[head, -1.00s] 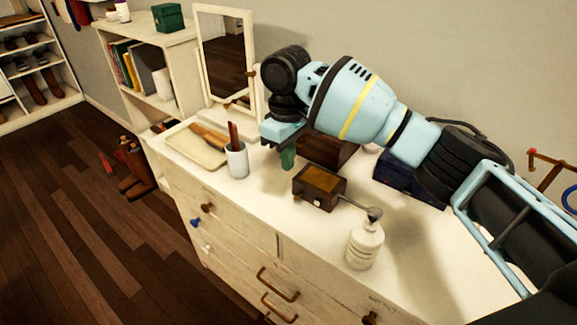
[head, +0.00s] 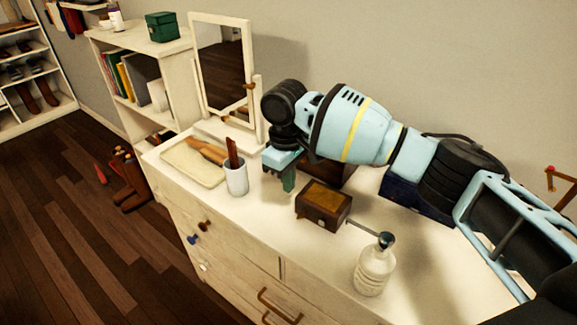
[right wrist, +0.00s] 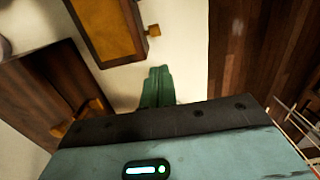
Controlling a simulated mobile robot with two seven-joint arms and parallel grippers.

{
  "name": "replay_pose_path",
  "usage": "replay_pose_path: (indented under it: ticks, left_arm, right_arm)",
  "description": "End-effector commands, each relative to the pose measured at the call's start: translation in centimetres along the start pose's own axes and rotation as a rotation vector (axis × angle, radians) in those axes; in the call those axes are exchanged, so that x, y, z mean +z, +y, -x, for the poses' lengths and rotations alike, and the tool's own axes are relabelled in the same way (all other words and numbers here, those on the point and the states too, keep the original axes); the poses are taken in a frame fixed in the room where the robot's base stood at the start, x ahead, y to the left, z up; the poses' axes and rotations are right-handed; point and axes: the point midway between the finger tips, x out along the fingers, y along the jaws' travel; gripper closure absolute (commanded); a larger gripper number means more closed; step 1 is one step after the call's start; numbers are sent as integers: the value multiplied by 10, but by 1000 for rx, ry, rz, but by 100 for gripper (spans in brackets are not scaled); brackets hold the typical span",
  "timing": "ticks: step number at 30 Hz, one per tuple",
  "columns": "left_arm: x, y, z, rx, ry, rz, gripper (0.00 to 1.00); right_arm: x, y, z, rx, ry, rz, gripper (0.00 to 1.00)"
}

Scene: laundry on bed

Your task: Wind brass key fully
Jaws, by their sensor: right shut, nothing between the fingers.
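A small brown wooden box (head: 323,205) with an amber top sits on the white dresser, and it also shows at the top of the right wrist view (right wrist: 105,25). In that view a small brass-coloured key (right wrist: 153,30) sticks out from the box's side. In the head view a small pale knob (head: 320,223) shows on the box's front; I cannot make out its shape. My right gripper (head: 288,184) hangs left of the box, apart from it. Its green fingers (right wrist: 157,85) are shut and empty, apart from the key. My left gripper is out of view.
A white pump bottle (head: 374,270) stands right of the box. A cup with a comb (head: 236,178), a tray (head: 190,165) and a mirror (head: 222,70) stand to the left. A larger dark wooden box (right wrist: 45,95) is close behind the gripper.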

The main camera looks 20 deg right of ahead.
Motion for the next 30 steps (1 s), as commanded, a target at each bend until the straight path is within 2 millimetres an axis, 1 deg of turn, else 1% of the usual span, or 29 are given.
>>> replay_pose_path:
  ticks: [1, 5, 7, 12, 18, 30]
  left_arm:
    - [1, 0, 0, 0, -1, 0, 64]
    - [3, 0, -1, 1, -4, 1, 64]
    - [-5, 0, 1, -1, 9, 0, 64]
    - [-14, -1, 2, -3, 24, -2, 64]
    - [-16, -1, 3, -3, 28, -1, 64]
    - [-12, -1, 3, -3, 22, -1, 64]
  right_arm:
    - [1, 0, -11, 0, -4, -1, 100]
    - [1, 0, -34, -1, -3, -1, 100]
    - [10, 2, -38, 3, 0, -2, 100]
    - [23, 1, -50, 3, 2, -1, 100]
    - [28, 0, -58, 0, 1, -1, 100]
    - [28, 1, -59, 0, 3, -1, 100]
